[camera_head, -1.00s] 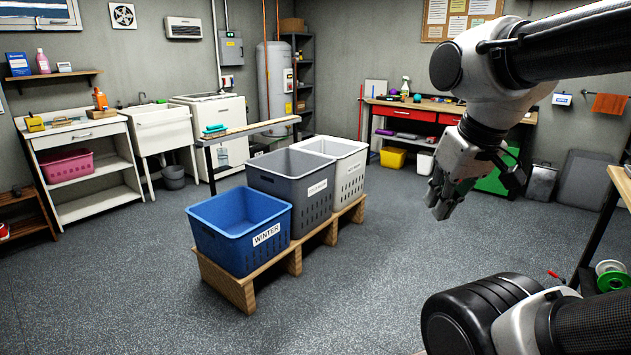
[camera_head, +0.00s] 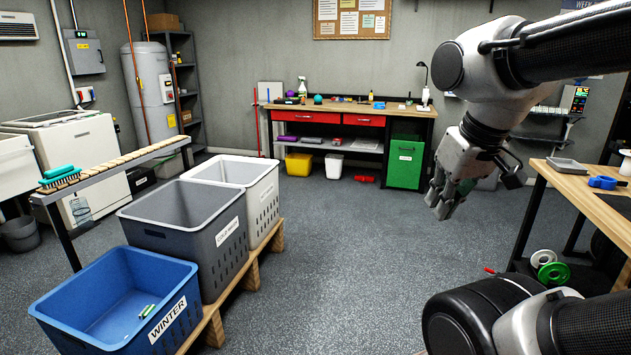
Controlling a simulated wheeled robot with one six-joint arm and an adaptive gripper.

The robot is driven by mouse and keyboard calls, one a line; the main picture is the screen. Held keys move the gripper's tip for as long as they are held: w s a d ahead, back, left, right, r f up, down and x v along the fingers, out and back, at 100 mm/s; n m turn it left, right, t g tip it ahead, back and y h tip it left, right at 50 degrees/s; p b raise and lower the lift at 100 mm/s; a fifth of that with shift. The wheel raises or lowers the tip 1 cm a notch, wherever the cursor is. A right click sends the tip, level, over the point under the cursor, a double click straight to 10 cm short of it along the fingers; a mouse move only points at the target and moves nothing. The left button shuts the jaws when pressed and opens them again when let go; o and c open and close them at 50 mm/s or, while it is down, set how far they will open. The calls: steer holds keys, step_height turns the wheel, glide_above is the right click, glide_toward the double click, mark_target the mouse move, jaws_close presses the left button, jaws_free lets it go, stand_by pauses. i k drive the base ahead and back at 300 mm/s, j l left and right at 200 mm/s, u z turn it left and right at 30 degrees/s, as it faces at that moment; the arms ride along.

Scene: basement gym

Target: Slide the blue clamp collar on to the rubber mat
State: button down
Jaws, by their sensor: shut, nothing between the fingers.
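A blue clamp collar (camera_head: 603,182) lies on the wooden top of the table (camera_head: 575,188) at the right. A flat dark patch (camera_head: 617,204) lies on the same top, nearer to me and at the picture's right edge; it looks like the rubber mat, partly cut off by the frame. The collar is apart from it. My gripper (camera_head: 440,206) hangs in the air to the left of that table, pointing down, shut and empty. It is well clear of the collar.
A shallow grey tray (camera_head: 566,166) sits left of the collar. Green and white discs (camera_head: 551,268) are below the table. Blue (camera_head: 100,275), grey (camera_head: 195,238) and white (camera_head: 262,190) bins stand on a pallet at left.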

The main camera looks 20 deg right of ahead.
mark_target(603, 183)
steer(key=i+l+z, duration=0.15)
steer(key=i+z, duration=0.2)
steer(key=i, duration=0.25)
steer(key=i+z, duration=0.35)
steer(key=i, duration=0.2)
steer(key=i+j+z, duration=0.1)
steer(key=i+z, duration=0.25)
steer(key=i, duration=0.25)
steer(key=i+j+z, duration=0.15)
steer(key=i+z, duration=0.15)
steer(key=i, duration=0.65)
steer(key=i+z, duration=0.6)
steer(key=z, duration=0.2)
steer(key=i+j+z, duration=0.1)
steer(key=i+z, duration=0.3)
steer(key=i+j+z, duration=0.2)
steer(key=z, duration=0.25)
